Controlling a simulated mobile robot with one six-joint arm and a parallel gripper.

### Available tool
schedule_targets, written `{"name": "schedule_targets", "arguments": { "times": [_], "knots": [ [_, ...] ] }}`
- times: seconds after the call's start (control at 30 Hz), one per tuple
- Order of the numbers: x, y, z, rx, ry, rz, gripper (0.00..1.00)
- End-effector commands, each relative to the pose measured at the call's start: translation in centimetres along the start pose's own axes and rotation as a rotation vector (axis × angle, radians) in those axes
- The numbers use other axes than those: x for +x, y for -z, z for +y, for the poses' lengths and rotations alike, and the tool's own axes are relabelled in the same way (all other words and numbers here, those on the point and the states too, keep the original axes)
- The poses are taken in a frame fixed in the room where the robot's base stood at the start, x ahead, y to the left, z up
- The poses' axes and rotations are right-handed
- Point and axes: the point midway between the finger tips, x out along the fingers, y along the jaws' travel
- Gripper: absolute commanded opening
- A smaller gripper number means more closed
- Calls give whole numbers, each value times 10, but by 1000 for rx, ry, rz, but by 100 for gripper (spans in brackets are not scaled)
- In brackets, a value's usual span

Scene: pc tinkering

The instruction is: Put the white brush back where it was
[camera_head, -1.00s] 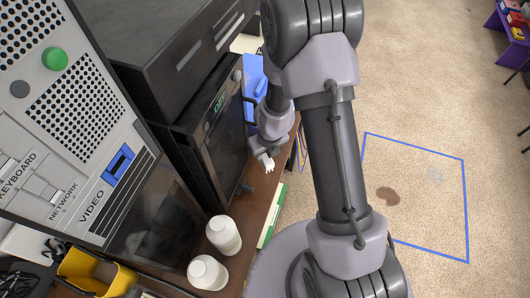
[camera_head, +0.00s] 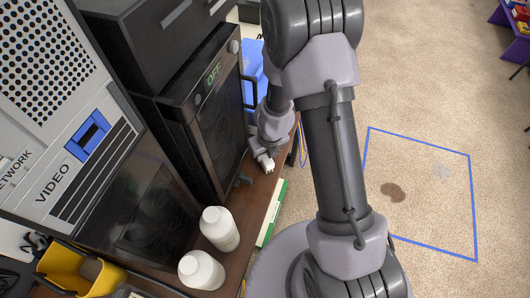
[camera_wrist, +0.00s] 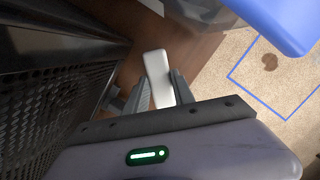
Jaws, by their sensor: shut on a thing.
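The white brush (camera_wrist: 158,78) is between the fingers of my gripper (camera_wrist: 155,95) in the wrist view, and the fingers are shut on it. Its lower end is hidden by the gripper body. In the head view my gripper (camera_head: 264,163) is over the wooden bench (camera_head: 254,200), just right of the black cabinet with the OFF display. Only a small white part shows at the fingertips there, and I cannot tell whether it touches the bench.
The black cabinet (camera_head: 205,125) stands close left of my gripper. Two white bottles (camera_head: 219,229) stand nearer on the bench. A yellow bin (camera_head: 75,272) is at lower left. A blue object (camera_wrist: 280,22) shows at upper right in the wrist view. Carpet lies right of the bench.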

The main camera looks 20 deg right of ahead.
Motion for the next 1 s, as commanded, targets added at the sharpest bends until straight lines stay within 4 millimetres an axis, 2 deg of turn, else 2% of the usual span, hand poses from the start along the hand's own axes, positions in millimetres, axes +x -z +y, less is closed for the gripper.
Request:
{"name": "schedule_targets", "arguments": {
  "times": [0.5,0.53,0.57,1.0],
  "knots": [
    [9,2,0,0,0,0,0],
    [9,2,0,0,0,0,32],
    [8,2,0,0,0,0,37],
    [8,2,0,0,0,0,39]
  ]
}}
